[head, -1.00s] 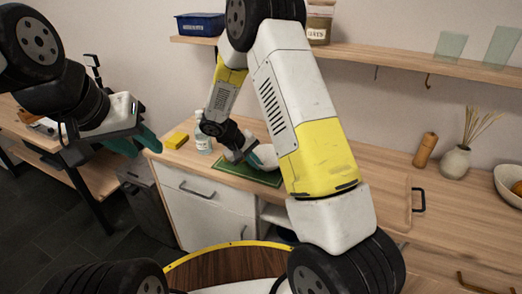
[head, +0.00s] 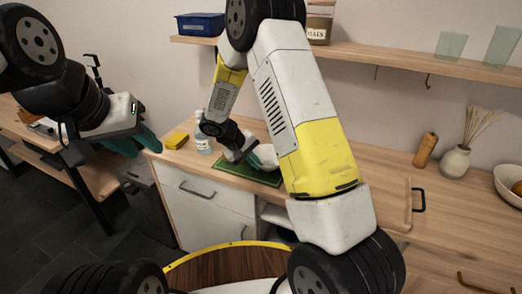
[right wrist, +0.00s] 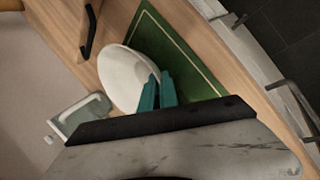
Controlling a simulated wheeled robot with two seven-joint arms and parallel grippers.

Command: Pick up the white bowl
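The white bowl (head: 268,156) is on or just over the green mat (head: 248,172) on the counter, partly hidden behind my right arm. In the right wrist view the bowl (right wrist: 124,76) looks tilted and overlaps the mat's edge. My right gripper (head: 247,151) is at the bowl's left side; its teal fingers (right wrist: 158,90) are close together with the bowl's rim between them. Whether the bowl touches the mat is hard to tell. My left gripper (head: 136,144) is held at the left, away from the counter, its fingers apart and empty.
A clear bottle (head: 203,139) and a yellow sponge (head: 176,139) stand left of the mat. A wooden grinder (head: 425,150), a vase (head: 455,162) and a fruit bowl (head: 509,184) are at the right. A shelf (head: 400,58) runs above. The middle of the counter is mostly clear.

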